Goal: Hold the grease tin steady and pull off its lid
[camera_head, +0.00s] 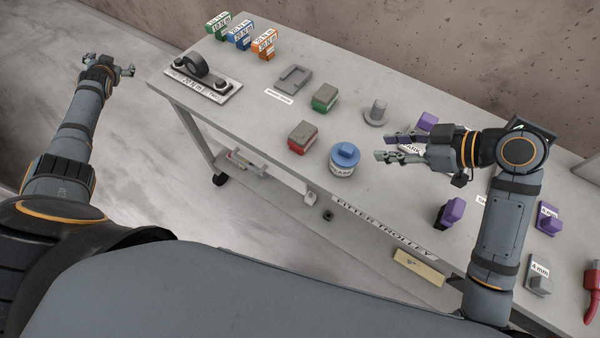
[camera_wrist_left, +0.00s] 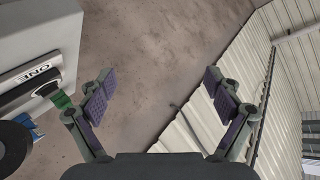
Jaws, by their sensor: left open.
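The grease tin (camera_head: 342,168) stands upright on the trolley top near its front edge, white with a label. Its blue lid (camera_head: 345,153) with a raised grip sits on top of it. My right gripper (camera_head: 381,147) is open and empty, to the right of the tin, with its fingers pointing left towards it and apart from it. My left gripper (camera_head: 108,69) is far to the left, off the trolley, open and empty. In the left wrist view its spread fingers (camera_wrist_left: 160,97) have only wall and floor between them.
On the trolley (camera_head: 260,108), a red block (camera_head: 303,137) stands just left of the tin and a green block (camera_head: 324,97) behind it. A grey peg (camera_head: 376,112) stands behind the tin. Purple parts (camera_head: 450,211) lie to the right. Coloured boxes (camera_head: 240,36) stand at the far left end.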

